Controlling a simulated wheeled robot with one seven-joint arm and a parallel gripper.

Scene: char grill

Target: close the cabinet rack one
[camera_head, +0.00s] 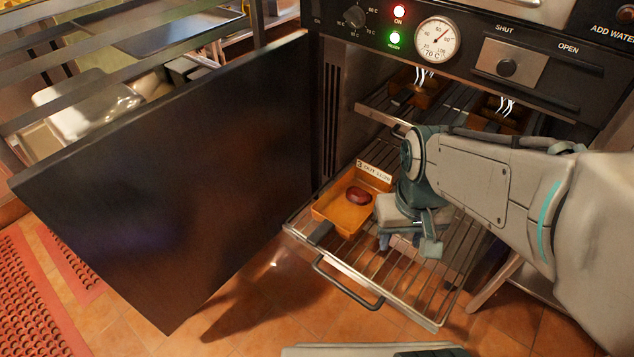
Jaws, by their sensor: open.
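A wire rack (375,283) with a black front handle (347,289) is pulled far out of the cabinet (330,95). An orange tray (330,212) with a dark red piece of food (358,196) sits on its left side, with a paper label behind it. My gripper (407,246) is open, pointing down over the rack just right of the tray. Its fingers hold nothing; whether they touch the wires I cannot tell. My arm hides the rack's back right part. A second rack (383,113) sits higher inside the cabinet, partly hidden by my arm.
The dark cabinet door (180,185) stands wide open at left. Above the opening are a dial (437,40), lights and a shut/open slider (507,67). Steaming orange trays (418,88) sit inside on the upper level.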

